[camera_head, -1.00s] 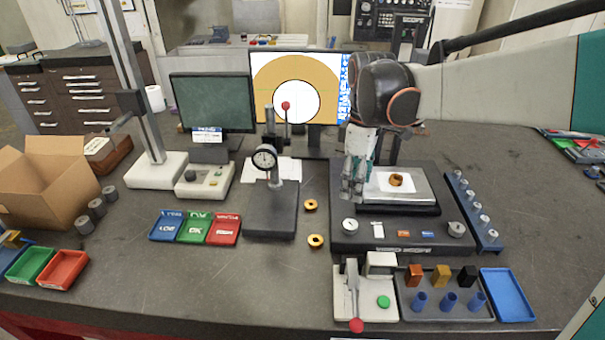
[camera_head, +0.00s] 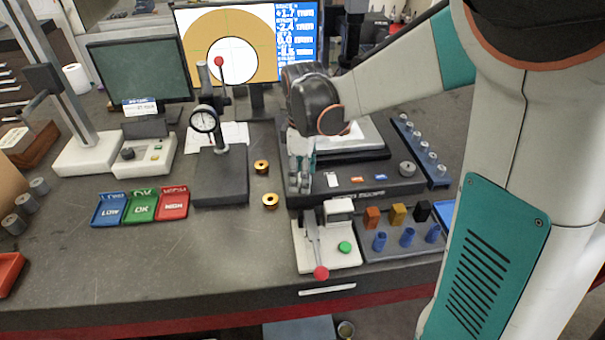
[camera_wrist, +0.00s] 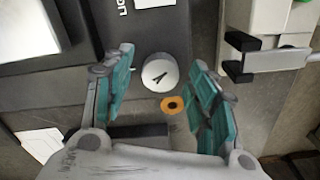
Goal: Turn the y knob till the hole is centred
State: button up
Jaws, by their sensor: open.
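The scope (camera_head: 345,190) is a dark base with a light stage (camera_head: 345,140) on top. Its left front knob shows in the wrist view as a round pale knob (camera_wrist: 160,73) with a dark mark; in the head view my gripper hides it. The right front knob (camera_head: 407,168) is clear of me. I cannot read which is marked y. My gripper (camera_head: 300,183) is open over the left knob; the wrist view shows a finger on each side, apart from it. On the monitor (camera_head: 190,30), the white hole (camera_head: 233,62) sits low in the tan field.
Two brass rings (camera_head: 270,200) lie left of the scope; one shows between my fingers in the wrist view (camera_wrist: 172,104). A dial gauge stand (camera_head: 220,175) stands further left. A lever fixture (camera_head: 335,255) and a block tray (camera_head: 400,245) stand in front, a pin rack (camera_head: 422,150) right.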

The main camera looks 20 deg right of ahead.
jog(key=c, duration=1.1)
jog(key=shift+o, duration=0.2)
jog(key=shift+m, duration=0.4)
jog(key=m, duration=0.2)
jog(key=shift+r+m+p, duration=0.1)
jog(key=shift+m+p, duration=0.25)
jog(key=shift+m, duration=0.05)
jog(key=m, duration=0.4)
jog(key=shift+m+p, duration=0.3)
jog(key=shift+p, duration=0.05)
jog(key=m, duration=0.4)
jog(key=shift+m, duration=0.3)
jog(key=shift+m+p, duration=0.35)
jog(key=shift+m, duration=1.55)
